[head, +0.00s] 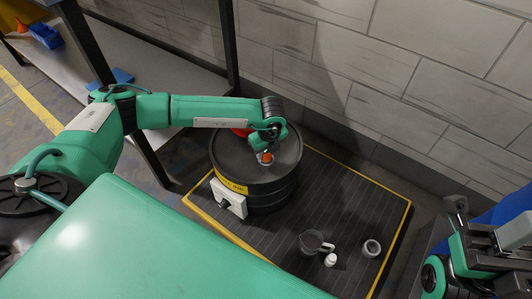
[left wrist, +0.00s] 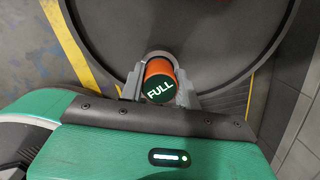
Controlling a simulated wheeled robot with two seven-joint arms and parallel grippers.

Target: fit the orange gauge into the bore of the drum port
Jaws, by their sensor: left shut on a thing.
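The orange gauge (left wrist: 160,73) has a dark green end face marked FULL, which faces the left wrist camera. My left gripper (left wrist: 160,92) is shut on it, with a grey finger on each side. In the head view my left gripper (head: 266,151) is over the dark drum (head: 225,150), and a bit of orange shows at its tip. A grey rim (left wrist: 158,55) shows at the gauge's far end, perhaps the drum port. The bore is hidden, so I cannot tell how far the gauge is in it. My right gripper (head: 462,228) is partly in view at the right edge, its jaw state unclear.
A red item (head: 242,132) shows on the drum top behind my left arm. A white block (head: 228,198) is at the drum's side. A dark mug (head: 312,243), a white bottle (head: 331,260) and a grey ring (head: 371,248) are on the yellow-edged mat (head: 350,205). A wall stands behind.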

